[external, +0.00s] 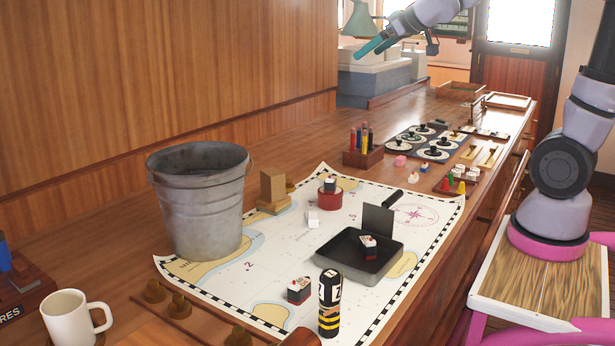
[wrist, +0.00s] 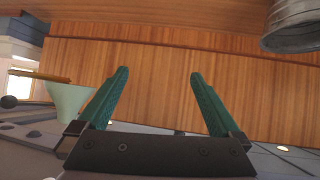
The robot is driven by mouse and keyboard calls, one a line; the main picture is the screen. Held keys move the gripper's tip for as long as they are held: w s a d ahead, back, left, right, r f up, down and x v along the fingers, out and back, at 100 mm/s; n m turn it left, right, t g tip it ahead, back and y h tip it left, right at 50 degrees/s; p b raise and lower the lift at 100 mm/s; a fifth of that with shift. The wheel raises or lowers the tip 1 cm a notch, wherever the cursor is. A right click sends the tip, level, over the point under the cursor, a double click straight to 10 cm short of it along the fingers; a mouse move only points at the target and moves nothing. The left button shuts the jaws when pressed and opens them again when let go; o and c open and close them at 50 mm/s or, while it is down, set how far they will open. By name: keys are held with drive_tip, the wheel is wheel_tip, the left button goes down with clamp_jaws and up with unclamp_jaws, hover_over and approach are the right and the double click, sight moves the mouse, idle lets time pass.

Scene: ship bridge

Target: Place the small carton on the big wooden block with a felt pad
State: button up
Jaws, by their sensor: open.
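A wooden block (external: 272,187) stands upright on a flat wooden base on the chart, right of the bucket; I cannot make out a felt pad. Several small cartons with white tops and dark, red-marked sides are in the external view. One carton (external: 299,290) lies on the chart near the torch, one carton (external: 368,246) is in the black pan, and one carton (external: 330,185) is in the red bowl. I cannot tell which is meant. My gripper (external: 368,47) is high above the far counter, away from them all. Its teal fingers (wrist: 159,75) are apart and empty in the wrist view.
A metal bucket (external: 200,205) stands on the left of the chart (external: 290,245). The black pan (external: 340,262) has an upright dark plate by its handle. A striped torch (external: 329,305) stands in front. A white mug (external: 72,318), a pen holder (external: 362,157) and a white cube (external: 312,219) are nearby.

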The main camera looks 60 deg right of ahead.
drive_tip(key=s+a+f+m+g+y, duration=0.1)
drive_tip(key=s+a, duration=0.3)
drive_tip(key=s, duration=0.7)
drive_tip(key=s+a+f+m+g+y, duration=0.2)
drive_tip(key=s+a, duration=0.3)
drive_tip(key=s, duration=0.6)
drive_tip(key=shift+s+f+g+y, duration=0.4)
drive_tip(key=shift+f+y, duration=0.2)
